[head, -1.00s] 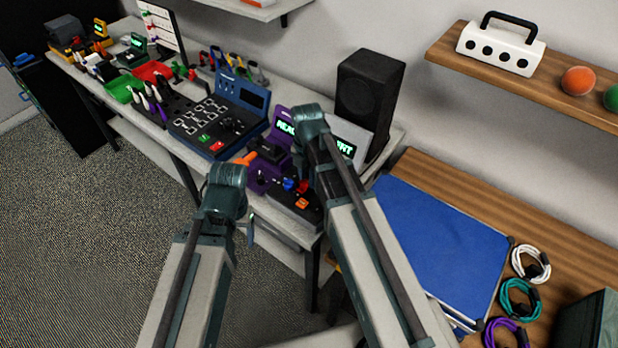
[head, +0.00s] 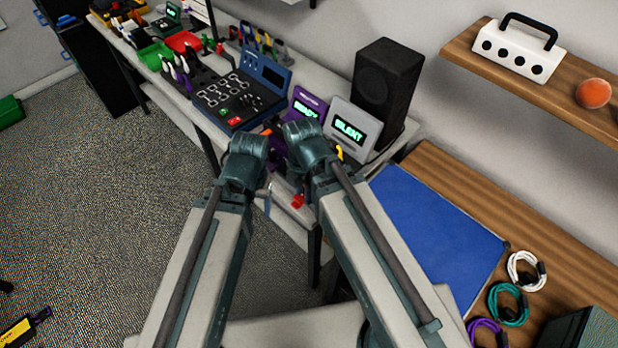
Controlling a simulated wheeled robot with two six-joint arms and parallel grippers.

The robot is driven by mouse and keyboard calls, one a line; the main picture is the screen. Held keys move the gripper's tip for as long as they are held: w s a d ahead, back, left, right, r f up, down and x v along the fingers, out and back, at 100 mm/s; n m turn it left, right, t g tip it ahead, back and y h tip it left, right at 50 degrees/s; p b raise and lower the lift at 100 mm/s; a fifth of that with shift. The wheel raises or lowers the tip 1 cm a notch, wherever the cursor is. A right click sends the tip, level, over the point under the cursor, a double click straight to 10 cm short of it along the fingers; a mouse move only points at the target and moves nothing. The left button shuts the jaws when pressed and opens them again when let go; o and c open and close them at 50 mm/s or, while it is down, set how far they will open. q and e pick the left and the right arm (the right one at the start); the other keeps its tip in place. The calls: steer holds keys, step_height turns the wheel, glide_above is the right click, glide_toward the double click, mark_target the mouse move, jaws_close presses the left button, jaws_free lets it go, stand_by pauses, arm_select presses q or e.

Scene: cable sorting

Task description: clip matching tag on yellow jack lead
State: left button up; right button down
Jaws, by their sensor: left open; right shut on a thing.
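My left gripper (head: 248,165) is at the front edge of the bench, by the purple box; its wrist faces me and it is open. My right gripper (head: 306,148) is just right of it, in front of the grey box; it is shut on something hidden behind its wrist. A small yellow piece (head: 339,152) shows at the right wrist's edge; I cannot tell whether it is the yellow jack lead. A small red piece (head: 297,201) shows below, between the arms. An orange piece (head: 266,132) shows above the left wrist. I cannot make out which piece is a matching tag.
A purple box (head: 305,104) with a lit screen and a grey box (head: 352,125) reading SILENT stand behind the grippers. A black speaker (head: 386,80) is to the right, a blue console (head: 240,95) to the left. Coiled leads (head: 508,304) lie by a clear blue mat (head: 435,235).

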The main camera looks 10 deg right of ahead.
mark_target(302, 198)
steer(key=shift+s+a, duration=0.3)
steer(key=shift+s, duration=0.5)
steer(key=shift+r, duration=0.15)
steer(key=shift+r+p, duration=1.45)
steer(key=shift+p, duration=0.1)
steer(key=shift+f, duration=0.1)
